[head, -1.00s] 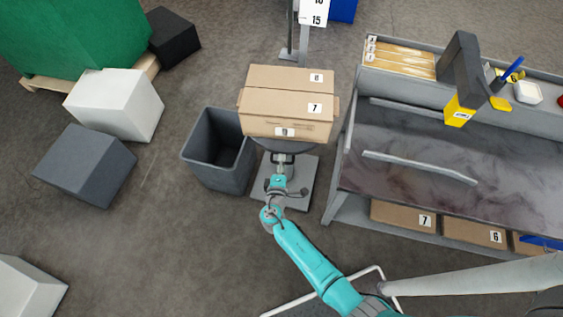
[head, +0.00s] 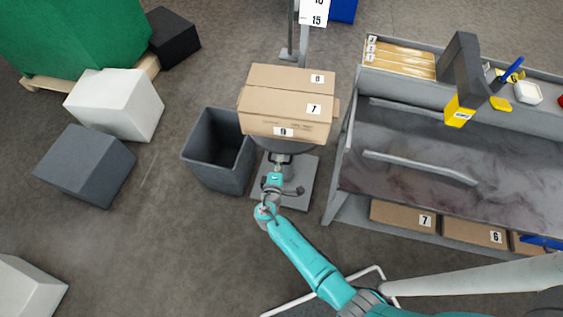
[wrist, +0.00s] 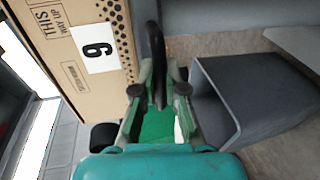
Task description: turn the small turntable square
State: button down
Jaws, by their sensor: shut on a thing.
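The small turntable (head: 290,147) is a dark grey disc on a pedestal, mostly hidden under a stack of brown cartons (head: 290,100). The cartons carry labels 8, 7 and 9, and they look slightly turned. My gripper (head: 278,161) is at the near side of the turntable, below the carton front. The exact contact is partly hidden.
A dark grey open bin (head: 218,150) stands close left of the pedestal, and also shows in the wrist view (wrist: 240,100). A workbench (head: 420,150) is close on the right. Grey and white blocks lie farther left.

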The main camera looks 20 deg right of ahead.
jog(key=shift+w+a+m+g+h, duration=0.4)
jog(key=shift+w+a+m+h, duration=0.2)
jog(key=shift+a, duration=0.25)
jog(key=c, duration=1.2)
grip_release()
jog(key=v, duration=1.2)
